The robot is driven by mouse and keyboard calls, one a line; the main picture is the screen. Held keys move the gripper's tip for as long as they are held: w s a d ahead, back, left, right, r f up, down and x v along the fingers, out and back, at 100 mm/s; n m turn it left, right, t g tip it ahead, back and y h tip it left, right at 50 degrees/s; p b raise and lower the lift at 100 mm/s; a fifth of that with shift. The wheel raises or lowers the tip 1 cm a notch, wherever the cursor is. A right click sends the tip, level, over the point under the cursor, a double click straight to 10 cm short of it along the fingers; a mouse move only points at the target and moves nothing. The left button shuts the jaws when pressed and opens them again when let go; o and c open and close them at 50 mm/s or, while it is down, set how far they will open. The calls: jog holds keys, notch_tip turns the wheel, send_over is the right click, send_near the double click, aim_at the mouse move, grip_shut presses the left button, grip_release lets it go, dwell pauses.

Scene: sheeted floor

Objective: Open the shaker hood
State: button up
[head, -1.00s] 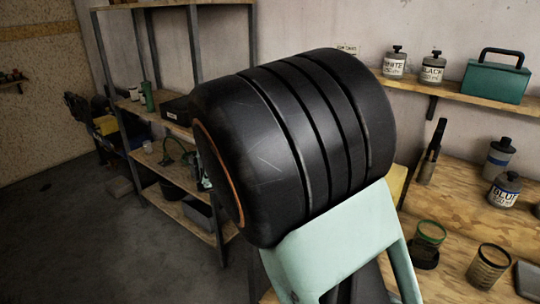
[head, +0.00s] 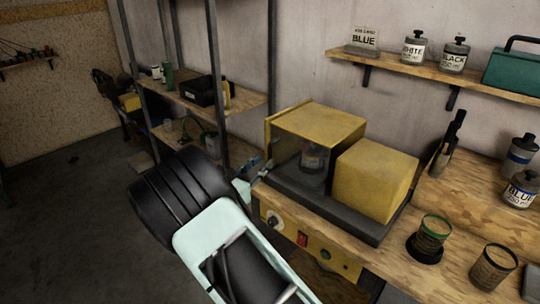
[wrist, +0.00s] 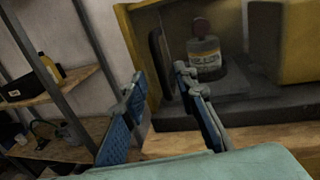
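The shaker is a yellow machine on a dark base (head: 335,208) on the bench. Its yellow hood (head: 318,120) is down over the left part, with a dark see-through front. A bottle with a dark cap (head: 313,160) shows inside; it also shows in the wrist view (wrist: 205,55). In the wrist view, a dark upright handle-like part (wrist: 158,62) is at the hood's left side. My gripper (wrist: 158,78) is open and empty, its blue-padded fingers either side of that part in the picture. Contact cannot be told. In the head view my arm hides most of the gripper.
A yellow block-shaped housing (head: 375,175) stands right of the hood. A black-and-green cup (head: 433,234) and another cup (head: 492,268) stand on the bench at right. A metal shelf rack (head: 215,105) is behind left. Bottles and a green toolbox (head: 512,72) sit on the wall shelf.

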aim_at(269, 157)
jog(key=x, duration=0.5)
jog(key=shift+w+d+p, duration=0.15)
jog(key=shift+w+p, duration=0.1)
jog(key=shift+p, duration=0.05)
grip_shut()
